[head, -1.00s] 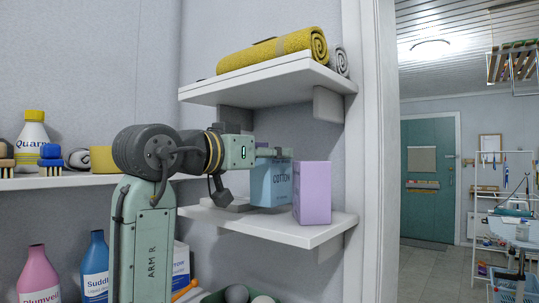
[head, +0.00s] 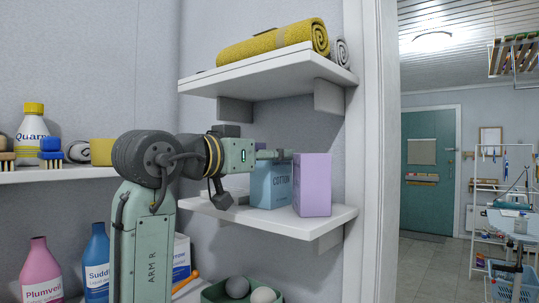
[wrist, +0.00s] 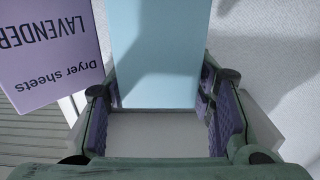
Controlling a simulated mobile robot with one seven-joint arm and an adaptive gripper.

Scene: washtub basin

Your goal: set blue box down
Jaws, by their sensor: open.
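The blue box (head: 270,186), marked COTTON, stands upright on the lower white shelf (head: 290,226), just left of the purple box (head: 312,185). My gripper (head: 272,154) reaches in from the left at the height of the blue box's top. In the wrist view the gripper (wrist: 158,88) is open, with a finger on each side of the blue box (wrist: 155,45). Whether either finger touches it I cannot tell. The purple box, marked LAVENDER (wrist: 50,45), shows outside the left finger.
An upper shelf (head: 270,74) with a rolled yellow towel (head: 275,42) hangs above my gripper. The white door frame (head: 370,150) stands to the right. A green tub with balls (head: 212,294) is below. Bottles (head: 40,272) stand at lower left.

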